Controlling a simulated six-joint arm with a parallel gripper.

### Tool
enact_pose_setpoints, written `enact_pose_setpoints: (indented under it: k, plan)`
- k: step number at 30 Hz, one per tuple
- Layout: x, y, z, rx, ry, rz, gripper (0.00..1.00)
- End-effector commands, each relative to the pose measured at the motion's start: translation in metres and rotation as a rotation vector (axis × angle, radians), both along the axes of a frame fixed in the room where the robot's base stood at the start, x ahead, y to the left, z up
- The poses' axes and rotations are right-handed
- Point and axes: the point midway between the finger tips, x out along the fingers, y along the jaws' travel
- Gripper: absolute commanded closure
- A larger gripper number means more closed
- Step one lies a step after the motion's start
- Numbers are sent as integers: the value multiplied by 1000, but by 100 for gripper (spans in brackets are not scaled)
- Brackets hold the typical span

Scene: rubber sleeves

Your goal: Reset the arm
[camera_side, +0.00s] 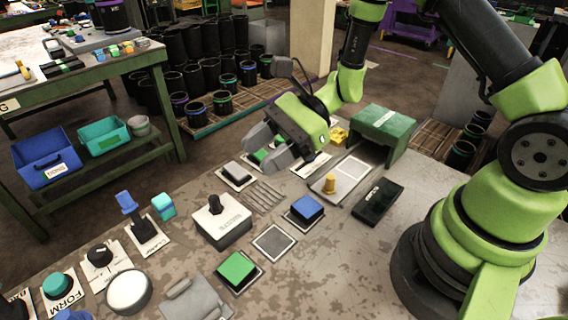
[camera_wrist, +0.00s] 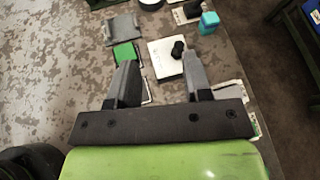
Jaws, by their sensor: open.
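My gripper (camera_side: 265,150) hangs above the far part of the worn table in the side view, with green arm links behind it. In the wrist view my gripper (camera_wrist: 158,85) shows two grey fingers spread wide apart with nothing between them. A white block with a black knob (camera_wrist: 166,58) lies beyond the fingertips in that view. The same block with the black knob (camera_side: 221,222) stands left of and nearer than my gripper in the side view. A green square block (camera_side: 237,270) lies nearer the front edge.
A blue square block (camera_side: 306,208), a yellow peg on a plate (camera_side: 329,185), a black box (camera_side: 378,203) and a green bench-shaped stand (camera_side: 384,122) are on the table. A round white-topped piece (camera_side: 129,291) is at the front left.

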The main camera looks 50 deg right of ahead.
Motion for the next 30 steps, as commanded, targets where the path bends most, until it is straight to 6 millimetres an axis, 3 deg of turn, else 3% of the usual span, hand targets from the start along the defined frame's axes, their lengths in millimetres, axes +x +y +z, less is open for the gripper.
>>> enact_pose_setpoints:
  k: [1, 3, 12, 21, 30]
  plan:
    - [-6, 2, 22, -41, -62, 70, 55]
    - [-19, 4, 45, -108, -137, 171, 55]
    - [-83, -8, 115, -487, -474, 521, 55]
    - [-136, -44, 156, -974, -824, 710, 55]
    - [-159, -72, 176, -1299, -1025, 738, 55]
